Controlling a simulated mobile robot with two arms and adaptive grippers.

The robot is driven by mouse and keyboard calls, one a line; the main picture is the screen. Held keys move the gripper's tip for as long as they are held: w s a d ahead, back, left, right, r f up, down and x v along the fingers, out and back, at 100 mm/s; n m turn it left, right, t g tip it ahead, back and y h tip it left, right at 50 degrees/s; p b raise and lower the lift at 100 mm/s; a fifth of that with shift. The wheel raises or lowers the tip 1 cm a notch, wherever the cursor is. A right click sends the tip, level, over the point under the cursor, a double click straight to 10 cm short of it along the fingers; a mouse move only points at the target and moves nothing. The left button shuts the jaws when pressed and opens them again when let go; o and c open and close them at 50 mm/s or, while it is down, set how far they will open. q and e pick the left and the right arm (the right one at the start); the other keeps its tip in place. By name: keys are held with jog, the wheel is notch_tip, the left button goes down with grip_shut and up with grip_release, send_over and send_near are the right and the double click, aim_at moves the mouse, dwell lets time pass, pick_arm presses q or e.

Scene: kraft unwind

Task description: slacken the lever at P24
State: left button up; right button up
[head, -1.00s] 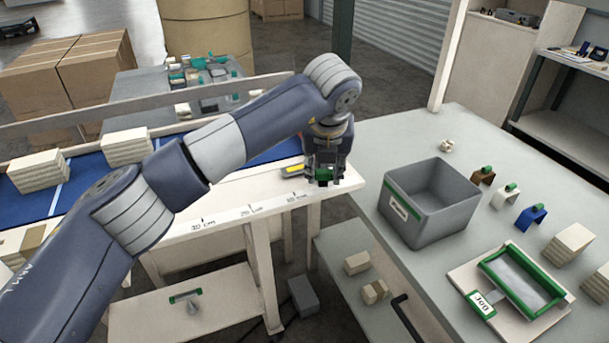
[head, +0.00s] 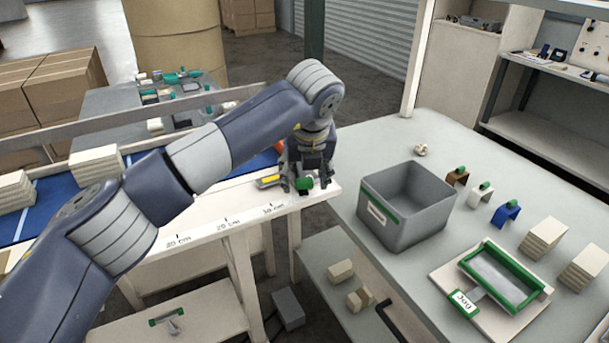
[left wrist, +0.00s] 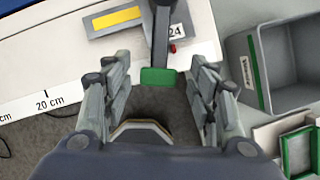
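The lever (left wrist: 161,35) is a dark bar with a green end. It shows in the left wrist view beside a label (left wrist: 175,31) reading "24", the rest of which is hidden. Its green end (head: 304,183) also shows in the head view, at the end of the white bench. My left gripper (head: 305,185) points down there, and in the left wrist view its fingers (left wrist: 159,90) are spread on both sides of the green end. Gaps show between the end and each finger. My right gripper is in neither view.
A grey plate with a yellow strip (left wrist: 118,19) is beside the lever. A grey bin (head: 385,232) stands on the grey table to the right, with small coloured clips and a green-rimmed tray (head: 467,262) beyond. A ruler scale runs along the white bench edge (head: 226,222).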

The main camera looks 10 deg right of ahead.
pick_arm(q)
jog(key=v, duration=1.2)
